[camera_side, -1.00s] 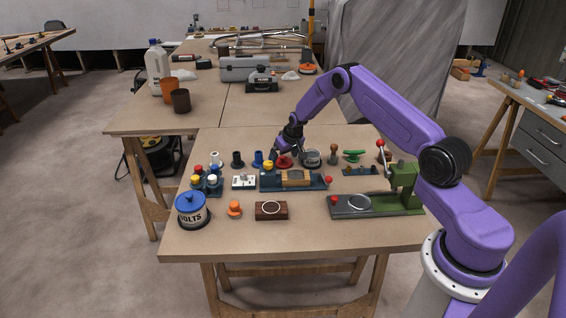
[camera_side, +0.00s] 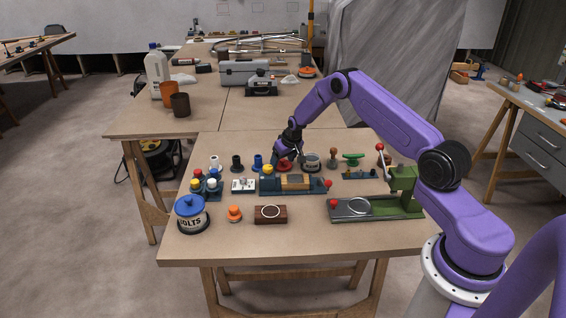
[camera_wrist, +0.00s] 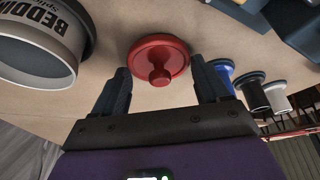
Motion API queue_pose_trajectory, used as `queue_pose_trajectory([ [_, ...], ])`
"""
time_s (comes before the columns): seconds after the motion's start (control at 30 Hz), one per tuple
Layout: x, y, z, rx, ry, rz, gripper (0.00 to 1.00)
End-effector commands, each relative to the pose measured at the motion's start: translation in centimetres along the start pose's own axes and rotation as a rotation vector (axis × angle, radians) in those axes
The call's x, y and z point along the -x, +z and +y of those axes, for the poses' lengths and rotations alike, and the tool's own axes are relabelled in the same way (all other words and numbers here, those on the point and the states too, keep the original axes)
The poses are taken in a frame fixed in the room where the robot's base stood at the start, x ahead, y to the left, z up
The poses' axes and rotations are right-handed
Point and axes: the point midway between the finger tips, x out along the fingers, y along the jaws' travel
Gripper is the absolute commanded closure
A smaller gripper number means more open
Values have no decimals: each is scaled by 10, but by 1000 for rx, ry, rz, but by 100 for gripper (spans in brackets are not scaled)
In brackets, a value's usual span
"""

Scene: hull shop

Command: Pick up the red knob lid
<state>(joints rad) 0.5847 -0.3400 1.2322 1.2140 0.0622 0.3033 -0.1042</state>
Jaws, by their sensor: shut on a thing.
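The red knob lid (camera_side: 284,168) is at the back middle of the near table, a round disc with a small knob. In the wrist view the lid (camera_wrist: 158,52) lies between my fingertips, its knob pointing towards the gripper. My gripper (camera_side: 286,157) reaches down over it from above. In the wrist view my gripper (camera_wrist: 161,80) is shut on the lid, one finger at each side of its disc. The lid appears at table level; I cannot tell whether it touches the table.
A tin marked BEDDING (camera_wrist: 42,38) stands close beside the lid. A blue piece (camera_side: 258,162) and a black piece (camera_side: 236,163) stand on its other side. A blue-grey fixture with a wooden block (camera_side: 295,183) lies in front. The near table's front strip is clear.

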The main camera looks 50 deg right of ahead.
Motion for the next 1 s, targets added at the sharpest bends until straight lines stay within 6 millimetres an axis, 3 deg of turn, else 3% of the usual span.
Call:
queue_pose_trajectory([
  [0.2,25,-11,0,0,0,3,54],
  [0.47,70,4,-3,0,0,1,54],
  [0.6,100,13,-6,0,0,1,54],
  [1.0,149,61,-12,0,0,1,54],
])
